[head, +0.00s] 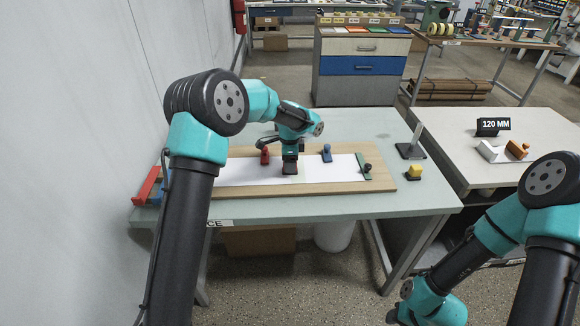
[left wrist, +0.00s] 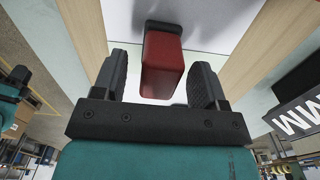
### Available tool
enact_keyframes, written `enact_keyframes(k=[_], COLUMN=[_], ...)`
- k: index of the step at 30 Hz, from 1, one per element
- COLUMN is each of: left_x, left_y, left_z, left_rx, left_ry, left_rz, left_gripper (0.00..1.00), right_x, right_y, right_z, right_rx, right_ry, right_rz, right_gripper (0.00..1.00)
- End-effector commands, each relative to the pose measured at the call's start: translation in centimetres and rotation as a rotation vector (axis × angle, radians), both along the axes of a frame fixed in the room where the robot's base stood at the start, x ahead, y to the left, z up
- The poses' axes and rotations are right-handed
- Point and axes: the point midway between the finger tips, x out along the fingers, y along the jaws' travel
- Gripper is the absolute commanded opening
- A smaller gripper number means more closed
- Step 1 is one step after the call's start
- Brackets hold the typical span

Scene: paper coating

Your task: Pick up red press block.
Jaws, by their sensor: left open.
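The red press block (head: 290,170) is on the white paper (head: 240,171) on the wooden board (head: 350,188). In the left wrist view the red block (left wrist: 162,62) shows between my two black fingers, with a dark part at its far end. My left gripper (head: 290,161) points down at it. The fingers are open, one on each side of the block, with a visible gap on both sides. My right gripper (head: 401,312) is low at the lower right, partly cut off by the frame edge, and its fingers cannot be made out.
A red-based piece (head: 265,156) and a blue one (head: 327,153) stand along the board's back edge. A green bar with a dark knob (head: 364,167) lies at the paper's right end.

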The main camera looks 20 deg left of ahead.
Motion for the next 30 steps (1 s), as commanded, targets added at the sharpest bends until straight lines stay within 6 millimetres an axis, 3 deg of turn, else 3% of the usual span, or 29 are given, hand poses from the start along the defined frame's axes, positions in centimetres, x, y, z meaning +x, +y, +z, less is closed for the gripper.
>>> enact_keyframes(k=[6,20,30], left_x=[0.0,0.0,0.0], left_y=[0.0,0.0,0.0], left_z=[-1.9,-1.9,-1.9], left_rx=[0.0,0.0,0.0], left_ry=[0.0,0.0,0.0], left_rz=[0.0,0.0,0.0], left_gripper=[0.66,0.66,0.33], right_x=[0.0,0.0,0.0], right_y=[0.0,0.0,0.0], right_z=[0.0,0.0,0.0], right_rx=[0.0,0.0,0.0], right_ry=[0.0,0.0,0.0], right_rz=[0.0,0.0,0.0], right_gripper=[0.43,0.43,0.43])
